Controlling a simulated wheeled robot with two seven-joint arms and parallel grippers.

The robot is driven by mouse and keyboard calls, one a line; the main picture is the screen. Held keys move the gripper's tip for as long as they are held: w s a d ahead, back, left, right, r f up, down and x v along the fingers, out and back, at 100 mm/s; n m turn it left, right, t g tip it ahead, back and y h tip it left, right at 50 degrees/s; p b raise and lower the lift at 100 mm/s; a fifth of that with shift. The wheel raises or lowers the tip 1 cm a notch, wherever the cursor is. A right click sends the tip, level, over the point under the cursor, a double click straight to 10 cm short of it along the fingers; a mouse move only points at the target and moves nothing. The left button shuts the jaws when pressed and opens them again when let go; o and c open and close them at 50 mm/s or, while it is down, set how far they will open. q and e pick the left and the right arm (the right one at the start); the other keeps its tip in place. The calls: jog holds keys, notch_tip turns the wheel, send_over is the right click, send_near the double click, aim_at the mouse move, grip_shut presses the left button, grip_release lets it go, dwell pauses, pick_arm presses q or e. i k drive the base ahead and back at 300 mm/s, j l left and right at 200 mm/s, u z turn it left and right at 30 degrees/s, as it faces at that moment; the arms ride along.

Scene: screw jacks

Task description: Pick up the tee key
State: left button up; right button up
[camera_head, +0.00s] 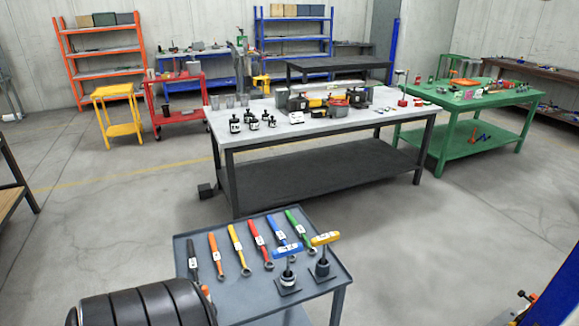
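Two tee keys stand upright at the right end of a small grey cart (190,252). One has a blue T-handle (287,251) and the other a yellow T-handle (325,238). Each stands in a dark holder with a square base; the blue one's holder (288,285) is nearer, and the yellow one's holder (322,271) is to its right. The lower ends of both keys are hidden in the holders. Neither of my grippers shows in the head view, and nothing is touching the keys.
Several wrenches with coloured handles, such as the yellow one (238,248), lie in a row left of the keys. A dark ribbed object (140,305) fills the lower left. A workbench (330,118) with screw jacks stands behind.

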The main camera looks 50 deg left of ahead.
aim_at(323, 240)
jog(key=u, duration=1.45)
jog(key=z, duration=1.05)
jog(key=i+l+z, duration=0.1)
jog(key=i, duration=0.3)
jog(key=i+l+z, duration=0.1)
jog(key=i+l, duration=0.15)
jog(key=i, duration=0.2)
jog(key=i+l+z, duration=0.15)
jog(key=i, duration=0.3)
jog(key=u, duration=2.35)
